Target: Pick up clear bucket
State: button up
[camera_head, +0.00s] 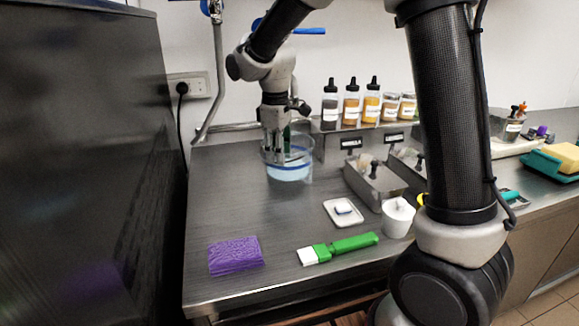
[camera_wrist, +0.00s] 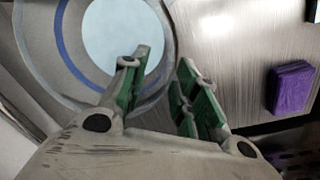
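The clear bucket (camera_head: 289,170), with a blue band and pale blue contents, stands upright on the steel counter at the back. In the wrist view the bucket (camera_wrist: 68,45) is seen from above, filling the upper left. My gripper (camera_head: 284,152) points down at the bucket. In the wrist view my gripper (camera_wrist: 163,62) has its green-padded fingers apart, with the bucket's wall between them. One finger is over the inside and the other is outside. I cannot tell whether either finger touches the wall.
A white dish (camera_head: 330,218), a white cup (camera_head: 398,220) and metal bins (camera_head: 372,190) stand to the right. Bottles (camera_head: 351,105) line a shelf behind. A dark cabinet (camera_head: 80,150) borders the left.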

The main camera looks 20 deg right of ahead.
jog(key=shift+w+f, duration=0.1)
jog(key=shift+f, duration=1.35)
grip_shut()
jog(key=shift+r, duration=0.1)
